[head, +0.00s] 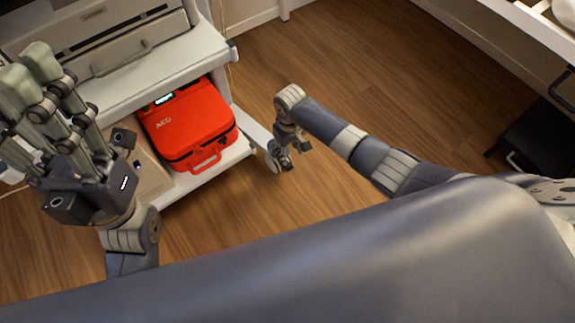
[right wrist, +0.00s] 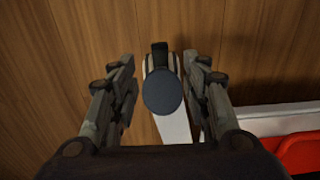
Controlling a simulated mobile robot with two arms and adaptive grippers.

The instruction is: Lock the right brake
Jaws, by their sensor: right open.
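The cart's front right caster (head: 272,161) stands on the wood floor at the lower right corner of the cart, partly hidden by my right gripper. In the right wrist view it shows as a dark round disc (right wrist: 161,94) with a black tab, likely the brake lever (right wrist: 160,50), at its far side. My right gripper (head: 284,155) is open, with one finger on each side of the caster and gaps to both. I cannot tell whether the brake is locked. My left gripper (head: 27,75) is raised at the left, its fingers apart and seemingly empty.
The white cart (head: 215,178) carries a red AED case (head: 190,125) and a cardboard box (head: 150,180) on its lower shelf. A printer (head: 105,40) sits above. Bare floor (head: 330,65) lies to the right of the cart. A dark stool or step (head: 540,130) stands at the far right.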

